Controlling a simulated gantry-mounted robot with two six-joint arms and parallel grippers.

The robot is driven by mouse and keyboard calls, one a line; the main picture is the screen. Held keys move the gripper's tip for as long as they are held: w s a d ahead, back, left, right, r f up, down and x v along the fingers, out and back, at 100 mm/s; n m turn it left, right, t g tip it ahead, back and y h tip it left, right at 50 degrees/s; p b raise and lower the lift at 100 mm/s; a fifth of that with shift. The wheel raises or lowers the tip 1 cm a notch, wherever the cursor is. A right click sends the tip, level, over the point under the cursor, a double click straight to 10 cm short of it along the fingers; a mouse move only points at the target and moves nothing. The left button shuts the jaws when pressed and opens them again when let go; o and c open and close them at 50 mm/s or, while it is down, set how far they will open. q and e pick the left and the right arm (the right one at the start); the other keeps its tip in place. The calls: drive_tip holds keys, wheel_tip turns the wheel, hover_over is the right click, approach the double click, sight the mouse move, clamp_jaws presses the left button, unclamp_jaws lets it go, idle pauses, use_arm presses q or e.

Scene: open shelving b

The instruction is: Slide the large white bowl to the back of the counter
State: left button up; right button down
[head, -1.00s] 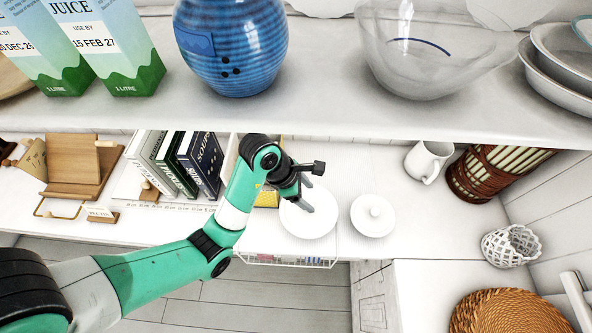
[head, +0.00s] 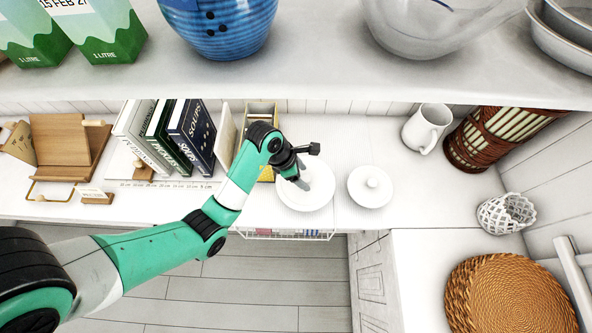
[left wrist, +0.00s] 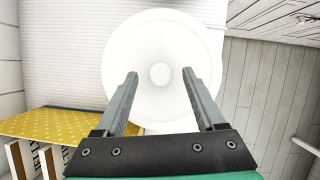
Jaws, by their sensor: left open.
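The large white bowl (head: 307,203) stands near the front edge of the counter in the head view, left of a white lidded dish (head: 371,188). My left gripper (head: 303,184) is over the bowl. In the left wrist view the bowl (left wrist: 160,35) shows as a round white shape with a small circle in its middle. The open left fingers (left wrist: 159,74) reach over it, one on each side of that circle, with nothing between them. I cannot tell whether they touch the bowl. My right gripper is not in view.
Books (head: 180,135) and a yellow dotted object (left wrist: 60,125) stand to the left. The shelf above (head: 320,85) overhangs the counter's back. Counter behind the bowl looks clear.

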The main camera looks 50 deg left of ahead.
use_arm(q)
drive_tip(key=shift+w+d+f, duration=0.1)
drive_tip(key=shift+w+f, duration=0.1)
drive_tip(key=shift+f, duration=0.3)
clamp_jaws()
